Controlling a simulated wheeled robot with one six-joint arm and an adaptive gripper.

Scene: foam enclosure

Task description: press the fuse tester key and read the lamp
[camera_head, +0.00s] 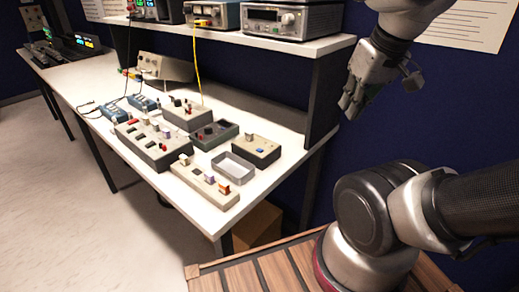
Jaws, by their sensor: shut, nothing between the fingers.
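A small grey box with a dark top panel (251,151) stands near the right edge of the white table. It has a blue key-like patch (260,150) and a small light-coloured part on top, and it looks like the fuse tester. The lamp is too small to tell whether it is lit. My gripper (350,104) is shut and empty, in the air to the right of the table and shelf, well apart from the box. It points downward.
An open grey tray (233,171) and a beige block with coloured pieces (203,188) sit near the box. A long switch panel (151,149) and other boxes stand farther left. The shelf (262,40) with instruments overhangs the table's back. A cardboard box (257,225) is below.

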